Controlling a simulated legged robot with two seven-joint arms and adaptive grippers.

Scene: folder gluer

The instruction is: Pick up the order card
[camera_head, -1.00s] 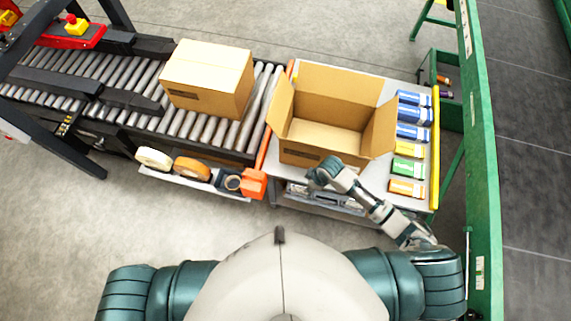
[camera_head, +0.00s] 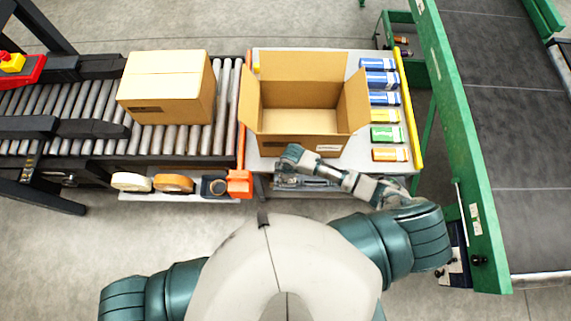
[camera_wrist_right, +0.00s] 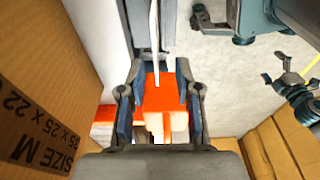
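I cannot pick out the order card for certain. A dark blue panel with small pale papers (camera_head: 455,266) hangs by the green frame at the lower right of the head view; I cannot tell whether one of them is the card. My right gripper (camera_head: 288,160) is low at the front of the open carton (camera_head: 298,146), pointing left. In the right wrist view the right gripper (camera_wrist_right: 160,105) has its fingers apart, with an orange block (camera_wrist_right: 170,100) showing beyond and between them. A thin white strip (camera_wrist_right: 154,40) runs above that gap.
A closed carton (camera_head: 168,88) stands on the roller conveyor (camera_head: 88,140) at left. Tape rolls (camera_head: 172,183) and an orange holder (camera_head: 239,184) are along its front edge. Several coloured boxes (camera_head: 386,115) line the table's right side. A green frame (camera_head: 450,120) stands at right.

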